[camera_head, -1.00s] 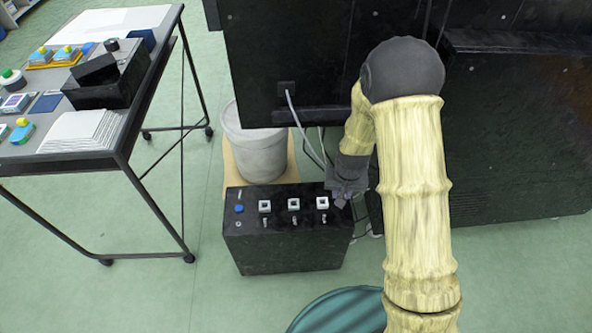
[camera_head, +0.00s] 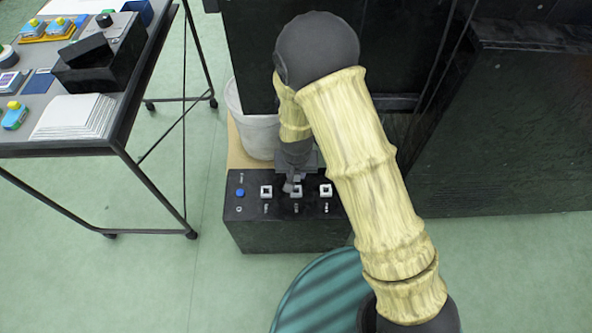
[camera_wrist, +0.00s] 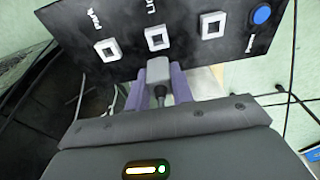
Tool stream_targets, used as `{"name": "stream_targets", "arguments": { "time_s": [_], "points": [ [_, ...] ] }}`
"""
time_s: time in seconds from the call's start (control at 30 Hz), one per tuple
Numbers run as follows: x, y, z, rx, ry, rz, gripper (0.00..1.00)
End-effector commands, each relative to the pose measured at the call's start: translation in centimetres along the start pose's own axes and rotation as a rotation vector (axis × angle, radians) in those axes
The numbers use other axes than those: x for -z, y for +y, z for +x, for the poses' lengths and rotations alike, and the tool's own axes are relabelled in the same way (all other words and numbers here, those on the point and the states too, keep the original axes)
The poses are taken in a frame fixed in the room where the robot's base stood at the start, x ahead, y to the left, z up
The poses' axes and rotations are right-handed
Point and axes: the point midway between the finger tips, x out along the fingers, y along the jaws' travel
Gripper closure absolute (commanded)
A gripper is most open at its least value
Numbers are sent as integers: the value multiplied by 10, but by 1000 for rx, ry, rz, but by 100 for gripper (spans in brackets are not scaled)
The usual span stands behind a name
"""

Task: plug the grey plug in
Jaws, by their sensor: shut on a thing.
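The grey plug (camera_wrist: 158,70) is held between the purple fingers of my gripper (camera_wrist: 157,84), its cable end toward my palm. My gripper (camera_head: 292,184) also shows in the head view, at the back edge of the black socket box (camera_head: 285,236). The box top carries three white square sockets in a row: one on the left (camera_head: 266,191), one in the middle (camera_head: 297,191) and one on the right (camera_head: 326,190). In the wrist view, the plug's tip is close to the middle socket (camera_wrist: 157,38) and apart from its opening. All three openings look empty.
A blue button (camera_head: 240,192) is at the box's left end. A white bucket (camera_head: 252,125) stands behind the box. A table (camera_head: 118,135) with small items is at left, and a dark cabinet (camera_head: 520,140) at right. Green floor is open between table and box.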

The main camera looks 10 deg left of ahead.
Motion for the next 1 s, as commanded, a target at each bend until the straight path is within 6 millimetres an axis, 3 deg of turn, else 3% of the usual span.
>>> {"name": "stream_targets", "arguments": {
  "time_s": [0.67,1.0],
  "points": [
    [-8,-1,48,1,0,-4,95],
    [-9,-2,55,1,0,-5,95]
  ]
}}
